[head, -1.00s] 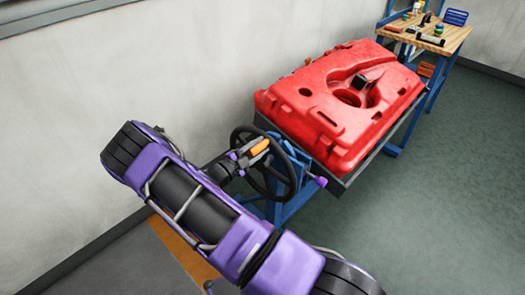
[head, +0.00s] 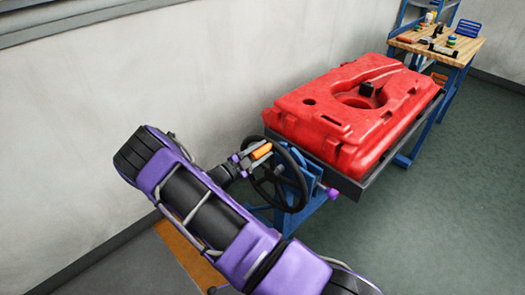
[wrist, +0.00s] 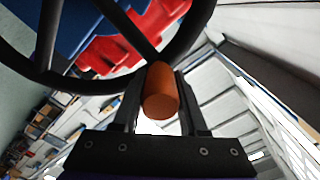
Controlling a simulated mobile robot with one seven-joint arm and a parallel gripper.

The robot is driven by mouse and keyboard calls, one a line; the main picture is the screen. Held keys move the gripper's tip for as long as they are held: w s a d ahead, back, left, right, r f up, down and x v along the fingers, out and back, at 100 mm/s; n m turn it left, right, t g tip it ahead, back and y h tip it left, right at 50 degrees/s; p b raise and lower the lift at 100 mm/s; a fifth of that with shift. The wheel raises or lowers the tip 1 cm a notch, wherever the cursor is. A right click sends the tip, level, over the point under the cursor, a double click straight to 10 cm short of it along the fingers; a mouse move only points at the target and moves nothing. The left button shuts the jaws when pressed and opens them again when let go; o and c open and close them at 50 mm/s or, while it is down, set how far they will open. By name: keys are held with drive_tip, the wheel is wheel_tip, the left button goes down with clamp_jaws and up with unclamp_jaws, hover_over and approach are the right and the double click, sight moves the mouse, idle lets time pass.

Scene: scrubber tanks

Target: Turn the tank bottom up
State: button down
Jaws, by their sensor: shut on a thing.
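The red tank (head: 345,112) lies in a dark tray-like frame on a blue stand, its top with the round recess and black cap facing up and slightly tilted. A black handwheel (head: 292,192) is at the near end of the stand. My gripper (head: 252,155) is at the wheel's upper left rim, shut on the wheel's orange handle (head: 262,151). In the wrist view the orange handle (wrist: 161,92) sits between the two dark fingers, with the black wheel rim (wrist: 100,84) and part of the red tank (wrist: 112,55) beyond it.
A wooden-topped workbench (head: 462,52) with small items stands at the back right. The grey wall (head: 150,80) runs close along the left. Green floor (head: 420,220) to the right is clear.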

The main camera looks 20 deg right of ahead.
drive_tip(key=shift+w+a+r, duration=0.15)
drive_tip(key=shift+w+a, duration=0.1)
drive_tip(key=shift+w, duration=0.1)
drive_tip(key=c, duration=0.6)
unclamp_jaws()
drive_tip(key=shift+o, duration=0.6)
drive_tip(key=shift+s, duration=0.1)
drive_tip(key=v, duration=1.7)
drive_tip(key=shift+b, duration=0.3)
drive_tip(key=shift+s+a, duration=0.1)
drive_tip(key=shift+a, duration=0.05)
